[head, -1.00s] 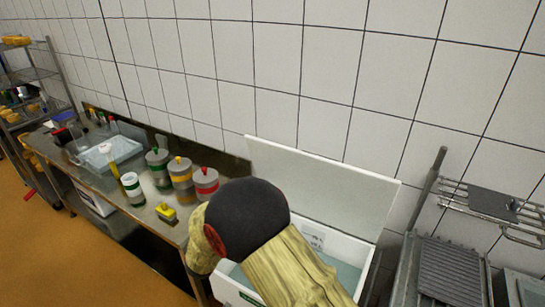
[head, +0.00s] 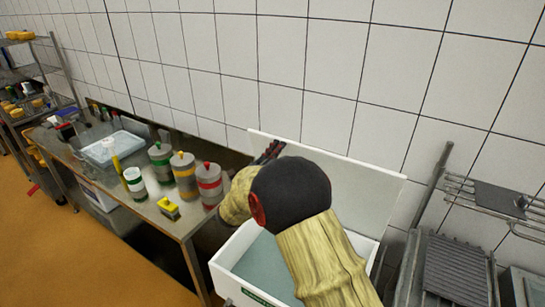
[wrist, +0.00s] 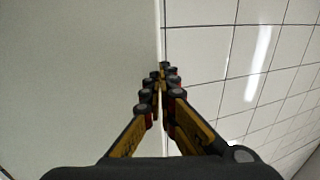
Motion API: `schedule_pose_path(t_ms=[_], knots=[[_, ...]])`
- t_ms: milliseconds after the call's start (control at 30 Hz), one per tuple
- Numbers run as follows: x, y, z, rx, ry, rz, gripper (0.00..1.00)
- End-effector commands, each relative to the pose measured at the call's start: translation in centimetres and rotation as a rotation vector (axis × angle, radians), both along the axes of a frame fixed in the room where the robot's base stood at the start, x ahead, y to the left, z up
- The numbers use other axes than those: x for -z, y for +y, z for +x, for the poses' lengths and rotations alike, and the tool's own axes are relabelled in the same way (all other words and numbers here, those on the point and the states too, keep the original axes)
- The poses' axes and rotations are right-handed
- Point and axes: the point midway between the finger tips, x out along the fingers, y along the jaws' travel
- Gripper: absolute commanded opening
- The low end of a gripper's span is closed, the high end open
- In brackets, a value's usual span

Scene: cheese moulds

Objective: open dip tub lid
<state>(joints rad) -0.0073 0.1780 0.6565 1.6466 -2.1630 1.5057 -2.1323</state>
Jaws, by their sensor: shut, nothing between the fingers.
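The dip tub (head: 238,255) is a white box standing to the right of the bench, with bluish liquid (head: 262,262) inside. Its white lid (head: 358,185) stands raised at the back, near the tiled wall. My gripper (head: 272,150) is shut and empty by the lid's upper left part. In the wrist view my gripper (wrist: 161,72) points along the lid's edge, with the lid's pale face (wrist: 80,70) filling the left side. I cannot tell whether the fingers touch the lid. My arm hides part of the tub and lid.
The steel bench (head: 150,212) on the left holds several cylindrical moulds with coloured bands, a yellow block (head: 169,208) and a tray of liquid (head: 113,147). A rack with a ribbed plate (head: 455,268) stands at the right. A tiled wall is behind.

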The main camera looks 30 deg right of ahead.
Motion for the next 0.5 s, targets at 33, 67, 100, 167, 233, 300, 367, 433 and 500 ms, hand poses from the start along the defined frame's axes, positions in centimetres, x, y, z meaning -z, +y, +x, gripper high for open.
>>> schedule_pose_path(t_ms=[33,67,100,167,233,300,367,433,500], knots=[[-0.04,-0.16,0.07,0.000,0.000,0.000,0.00],[-0.07,-0.21,0.10,0.000,0.000,0.000,0.00],[-0.09,-0.23,0.13,0.000,0.000,0.000,0.00],[-0.11,-0.24,0.13,0.000,0.000,0.000,0.00],[-0.11,-0.23,0.12,0.000,0.000,0.000,0.00],[-0.12,-0.22,0.12,0.000,0.000,0.000,0.00],[-0.12,-0.22,0.11,0.001,0.000,0.000,0.00],[-0.24,-0.36,0.18,0.001,0.001,0.003,0.00],[-0.55,-0.76,0.39,0.002,0.006,0.010,0.00]])
